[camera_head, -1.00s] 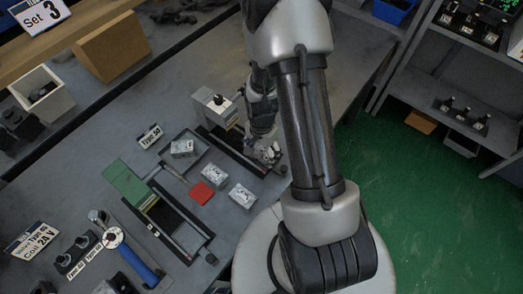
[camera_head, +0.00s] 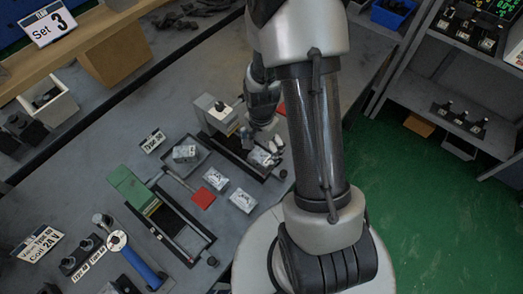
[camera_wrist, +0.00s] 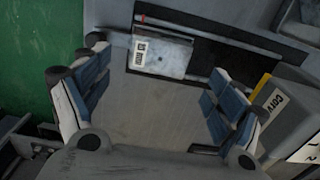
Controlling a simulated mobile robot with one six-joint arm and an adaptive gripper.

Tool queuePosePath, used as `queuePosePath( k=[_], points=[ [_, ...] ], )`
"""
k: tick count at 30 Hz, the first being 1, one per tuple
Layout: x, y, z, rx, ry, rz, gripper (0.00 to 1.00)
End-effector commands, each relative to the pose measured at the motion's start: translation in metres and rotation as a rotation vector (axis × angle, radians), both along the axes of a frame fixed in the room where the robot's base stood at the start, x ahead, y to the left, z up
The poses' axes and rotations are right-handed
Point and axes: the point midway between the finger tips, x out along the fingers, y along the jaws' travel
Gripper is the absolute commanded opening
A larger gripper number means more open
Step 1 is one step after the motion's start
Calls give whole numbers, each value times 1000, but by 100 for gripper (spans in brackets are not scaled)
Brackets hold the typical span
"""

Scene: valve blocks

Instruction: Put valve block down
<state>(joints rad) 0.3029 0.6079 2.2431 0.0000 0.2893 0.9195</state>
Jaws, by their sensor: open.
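A light grey valve block (camera_wrist: 160,54) with a white printed label lies in a black railed fixture (camera_wrist: 207,52) in the wrist view, beside its upper rail. My gripper (camera_wrist: 155,78) is open, its blue-padded fingers spread wide on either side, with nothing between them. In the head view the same block (camera_head: 260,157) sits in the fixture at the lower right of a grey-white device (camera_head: 215,113). My gripper (camera_head: 277,143) is just above and right of it, partly hidden by my arm.
More valve blocks lie at left: one in a grey tray (camera_head: 177,167), two on the table (camera_head: 215,179) (camera_head: 242,200). A red square (camera_head: 203,197) and a second railed fixture with a green end (camera_head: 130,187) are nearby. Shelves (camera_head: 455,85) stand at right.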

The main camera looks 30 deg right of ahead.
Motion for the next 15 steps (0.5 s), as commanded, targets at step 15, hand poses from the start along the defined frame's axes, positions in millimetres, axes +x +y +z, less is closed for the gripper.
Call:
queuePosePath(
  k=[15],
  points=[
    [2,6,81,-9,-26,66,86]
  ],
)
